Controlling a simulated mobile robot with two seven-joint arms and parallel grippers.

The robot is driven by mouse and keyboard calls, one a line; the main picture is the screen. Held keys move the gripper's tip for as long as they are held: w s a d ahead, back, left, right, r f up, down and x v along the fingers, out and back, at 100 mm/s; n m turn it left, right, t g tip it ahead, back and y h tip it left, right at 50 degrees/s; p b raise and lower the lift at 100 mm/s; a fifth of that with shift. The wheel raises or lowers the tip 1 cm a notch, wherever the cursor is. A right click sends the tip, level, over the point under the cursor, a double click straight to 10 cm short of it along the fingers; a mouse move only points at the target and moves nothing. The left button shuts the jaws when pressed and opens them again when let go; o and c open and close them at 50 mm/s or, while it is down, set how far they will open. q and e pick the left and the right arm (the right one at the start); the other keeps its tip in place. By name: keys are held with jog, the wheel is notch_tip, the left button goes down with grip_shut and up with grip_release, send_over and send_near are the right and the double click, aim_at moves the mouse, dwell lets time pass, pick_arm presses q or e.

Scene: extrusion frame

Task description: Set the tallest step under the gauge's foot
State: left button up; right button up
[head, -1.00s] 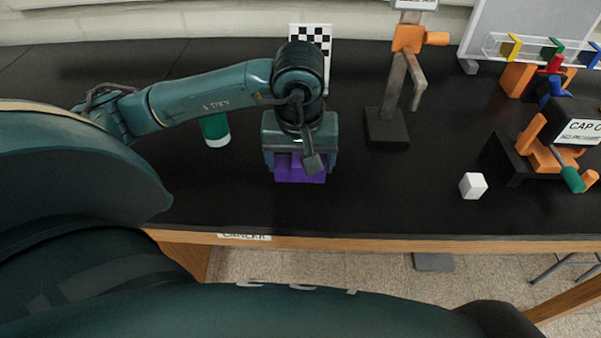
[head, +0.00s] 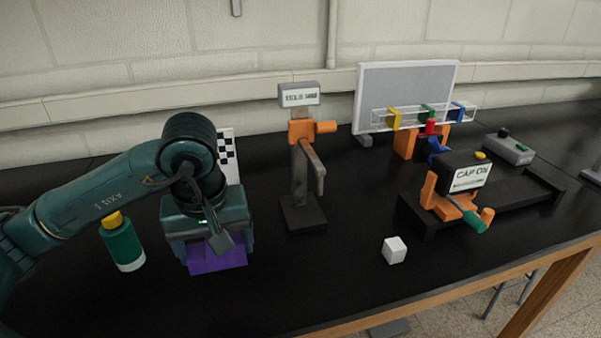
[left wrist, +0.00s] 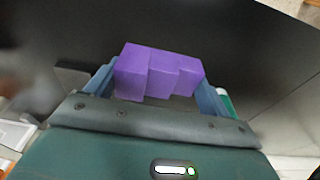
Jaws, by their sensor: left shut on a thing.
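A purple stepped block (head: 218,259) is held by my left gripper (head: 212,250), low over the black bench or on it; I cannot tell which. In the left wrist view the block (left wrist: 158,72) sits between the blue fingers (left wrist: 160,85), with its steps showing. The gauge (head: 300,95) is a stand with an MM display, an orange clamp (head: 302,132), and a dark base (head: 303,214). Its grey-brown foot (head: 314,166) slants down from the clamp, above the bench. The gripper and block are left of the gauge, apart from it. My right gripper is out of view.
A green bottle with a yellow cap (head: 122,242) stands left of the gripper, a checkered board (head: 229,157) behind it. A white cube (head: 395,250) lies right of the gauge. A CAP ON device (head: 465,178) stands farther right. Bench between block and gauge base is clear.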

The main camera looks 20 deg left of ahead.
aim_at(246, 262)
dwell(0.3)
pick_arm(q)
jog(key=d+f+m, duration=0.1)
jog(key=f+m, duration=0.1)
jog(key=w+d+f+m, duration=0.1)
jog(key=d+f+m, duration=0.1)
jog(key=d+f+m+h, duration=0.1)
jog(key=f+m, duration=0.1)
jog(key=shift+w+d+f, duration=0.15)
jog(key=shift+w, duration=0.15)
jog(key=shift+d, duration=0.2)
dwell(0.4)
